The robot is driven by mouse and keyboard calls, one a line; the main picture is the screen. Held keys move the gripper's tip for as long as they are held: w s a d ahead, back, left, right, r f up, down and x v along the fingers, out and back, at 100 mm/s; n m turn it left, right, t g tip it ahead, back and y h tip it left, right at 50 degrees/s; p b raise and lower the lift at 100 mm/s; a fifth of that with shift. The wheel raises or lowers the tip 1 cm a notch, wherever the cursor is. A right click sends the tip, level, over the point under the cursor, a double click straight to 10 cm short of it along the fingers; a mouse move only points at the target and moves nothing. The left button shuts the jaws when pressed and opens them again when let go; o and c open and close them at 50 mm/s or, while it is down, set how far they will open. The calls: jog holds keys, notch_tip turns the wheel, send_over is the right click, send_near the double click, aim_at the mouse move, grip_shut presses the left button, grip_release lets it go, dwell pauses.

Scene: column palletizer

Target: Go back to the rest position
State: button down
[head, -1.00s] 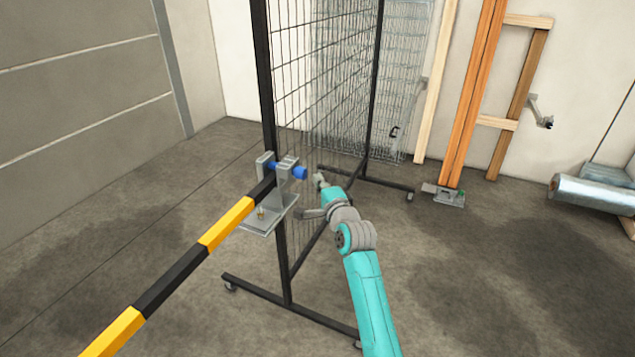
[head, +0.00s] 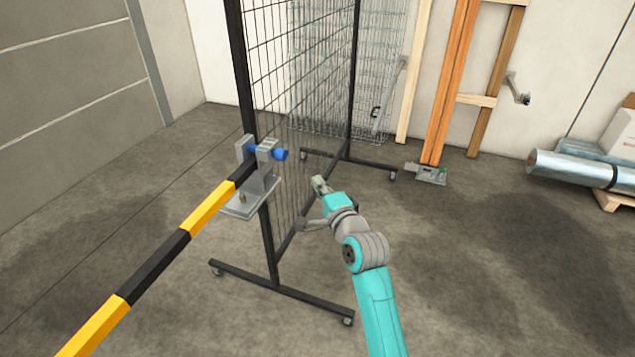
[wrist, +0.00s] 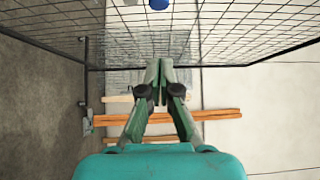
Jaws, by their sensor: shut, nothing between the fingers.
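My gripper (wrist: 160,72) is in the middle of the wrist view, its two fingers together with nothing between them. In the head view my gripper (head: 319,184) is small, at the end of my teal arm, in front of the wire mesh panel. It appears to the right of and below the blue-ended bracket (head: 262,165). I cannot tell how far the gripper is from the mesh.
A black-framed wire mesh panel (head: 237,50) stands on wheeled feet close to my arm. A yellow and black barrier bar (head: 172,246) extends from the bracket to the lower left. Orange posts (head: 451,85) lean at the back wall. A silver roll (head: 570,168) lies right.

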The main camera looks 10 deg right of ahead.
jog(key=s+d+f+n+h, duration=0.1)
jog(key=s+f+n, duration=0.1)
jog(key=s+f, duration=0.55)
jog(key=s+f+n+g, duration=0.15)
jog(key=s+f, duration=0.35)
jog(key=s, duration=0.6)
jog(key=s+d+f+n+h, duration=0.1)
jog(key=s+f+n, duration=0.2)
jog(key=s+f, duration=0.45)
jog(key=s+r+n, duration=0.2)
jog(key=s+n, duration=0.1)
jog(key=s, duration=0.7)
jog(key=s+r+n+g, duration=0.1)
jog(key=s+r+n, duration=0.1)
jog(key=s, duration=0.9)
jog(key=s+r+n, duration=0.3)
jog(key=s+n, duration=0.1)
jog(key=s, duration=0.7)
jog(key=shift+s+n+h, duration=0.2)
jog(key=shift+n+h, duration=0.15)
jog(key=shift+h, duration=0.05)
